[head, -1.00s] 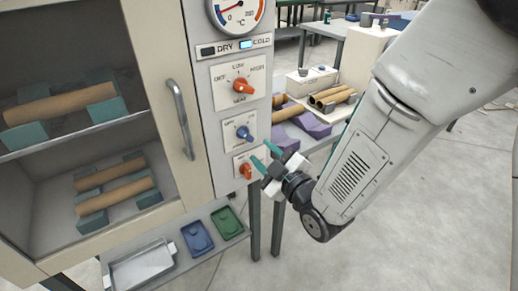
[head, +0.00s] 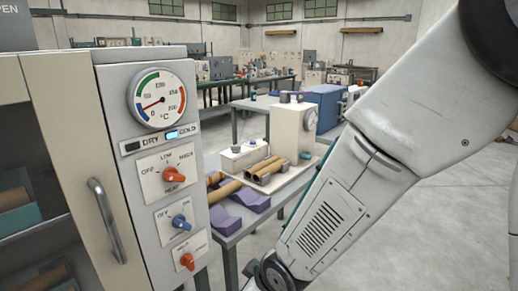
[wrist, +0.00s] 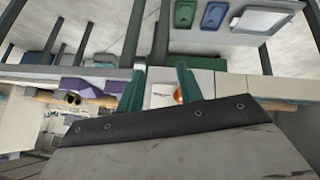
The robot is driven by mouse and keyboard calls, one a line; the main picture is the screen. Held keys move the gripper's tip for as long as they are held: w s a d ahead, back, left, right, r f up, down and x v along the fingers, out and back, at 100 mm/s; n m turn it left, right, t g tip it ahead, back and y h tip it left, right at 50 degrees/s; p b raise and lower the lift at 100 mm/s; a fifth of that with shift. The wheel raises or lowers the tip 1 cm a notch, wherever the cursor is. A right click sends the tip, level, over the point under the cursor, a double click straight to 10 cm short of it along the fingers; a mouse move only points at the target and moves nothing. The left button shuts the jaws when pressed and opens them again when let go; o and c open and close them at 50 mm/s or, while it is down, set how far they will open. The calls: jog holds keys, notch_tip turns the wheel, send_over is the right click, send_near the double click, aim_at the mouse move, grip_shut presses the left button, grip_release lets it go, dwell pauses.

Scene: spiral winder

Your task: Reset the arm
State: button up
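My gripper shows in the wrist view (wrist: 160,85) with its two teal fingers apart and nothing between them. Behind the fingers is the pale front of the oven's control panel, with an orange-red knob (wrist: 179,97) close to the right finger. I cannot tell whether they touch. In the head view my arm comes down from the upper right and leaves the bottom edge, so the gripper is hidden there. The control panel (head: 135,215) carries a dial gauge (head: 157,98), a lit blue COLD lamp (head: 188,131), a heat knob (head: 174,175), a blue knob (head: 181,222) and a lower orange knob (head: 187,260).
The oven door (head: 62,130) is at the left, with a vertical handle (head: 106,220). A side table right of the panel holds brown tubes (head: 263,168), purple cradles (head: 249,200) and a beige machine (head: 291,130). Green (wrist: 184,14) and blue (wrist: 214,14) trays show in the wrist view.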

jog(key=s+d+r+m+g+h, duration=0.1)
jog(key=s+d+r+m, duration=0.3)
jog(key=d, duration=0.5)
jog(key=s+d+r+m+g+h, duration=0.1)
jog(key=s+d+r+m, duration=0.3)
jog(key=s+d+r, duration=0.4)
jog(key=s+d+r+m+g+h, duration=0.2)
jog(key=s+d+r+m, duration=0.2)
jog(key=d+r, duration=0.6)
jog(key=shift+s+d, duration=0.8)
jog(key=shift+s, duration=0.25)
